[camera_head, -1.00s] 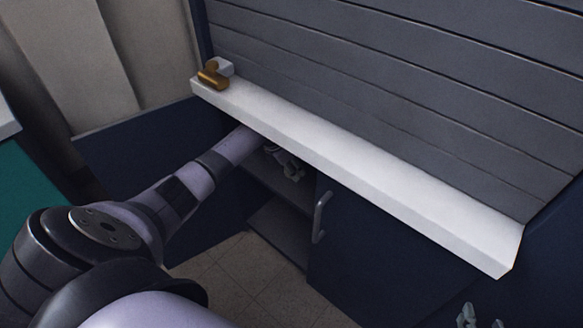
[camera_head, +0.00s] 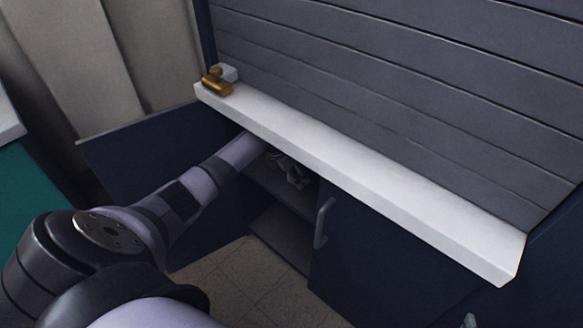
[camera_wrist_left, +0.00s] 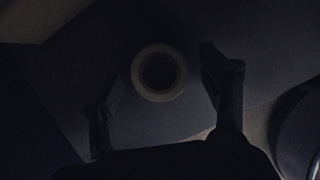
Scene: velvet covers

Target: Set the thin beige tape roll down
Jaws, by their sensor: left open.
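The thin beige tape roll (camera_wrist_left: 139,80) shows in the left wrist view as a dim ring seen from above. It lies on a dark flat surface, between the fingers of my left gripper (camera_wrist_left: 158,79). The fingers are spread, with a gap visible on each side of the roll. In the head view my left gripper (camera_head: 291,172) reaches into the open cabinet under the white counter, and the roll cannot be made out there. Only a small tip of my right gripper (camera_head: 469,321) shows at the bottom edge; its opening is hidden.
The white counter ledge (camera_head: 370,185) runs above the cabinet, with a brass-coloured object (camera_head: 216,84) at its left end. An open dark door (camera_head: 130,165) stands left of my arm. A closed door with a handle (camera_head: 322,222) is to the right. A lower shelf (camera_head: 282,238) looks empty.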

